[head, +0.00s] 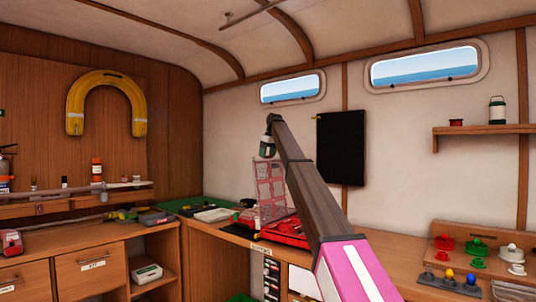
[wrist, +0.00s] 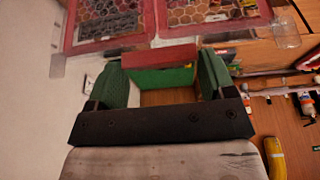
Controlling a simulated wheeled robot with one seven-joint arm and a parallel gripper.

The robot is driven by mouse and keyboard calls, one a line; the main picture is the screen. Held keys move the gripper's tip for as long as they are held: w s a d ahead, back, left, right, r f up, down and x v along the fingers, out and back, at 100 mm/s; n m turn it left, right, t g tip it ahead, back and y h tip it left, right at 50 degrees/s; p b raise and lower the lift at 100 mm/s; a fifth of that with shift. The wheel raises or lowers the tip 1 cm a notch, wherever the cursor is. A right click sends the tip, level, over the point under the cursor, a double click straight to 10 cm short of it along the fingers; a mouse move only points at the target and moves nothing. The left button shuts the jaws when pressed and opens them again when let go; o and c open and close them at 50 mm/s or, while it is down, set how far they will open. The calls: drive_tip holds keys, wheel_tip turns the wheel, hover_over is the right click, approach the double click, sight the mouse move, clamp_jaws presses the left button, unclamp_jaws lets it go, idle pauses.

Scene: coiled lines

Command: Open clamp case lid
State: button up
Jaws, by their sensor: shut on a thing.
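The red clamp case (head: 285,232) sits on the bench by the corner. Its clear, red-framed lid (head: 270,190) stands raised, near upright, above the case. My gripper (head: 267,153) is at the lid's top edge, shut on it. In the wrist view the lid's red-framed panels (wrist: 110,22) fill the top, with honeycomb patterns showing through. The green fingers of my gripper (wrist: 160,82) stand apart, with a red and green piece between them. The exact contact is hard to make out. My arm hides part of the case's right side in the head view.
A green mat (head: 188,206) and a white tray (head: 214,215) lie left of the case. A black panel (head: 341,148) hangs on the wall behind my arm. A yellow horseshoe buoy (head: 75,112) hangs at left.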

drive_tip(key=shift+s+d+f, duration=0.15)
drive_tip(key=shift+s+f, duration=0.1)
drive_tip(key=shift+f, duration=0.4)
drive_tip(key=shift+s+d+f, duration=0.1)
drive_tip(key=shift+s+f, duration=0.15)
drive_tip(key=shift+f, duration=0.35)
drive_tip(key=o, duration=1)
drive_tip(key=shift+o, duration=0.2)
drive_tip(key=shift+r, duration=0.1)
drive_tip(key=w+v, duration=0.1)
drive_tip(key=v, duration=1.1)
drive_tip(key=shift+a+r, duration=0.3)
drive_tip(key=shift+r, duration=0.25)
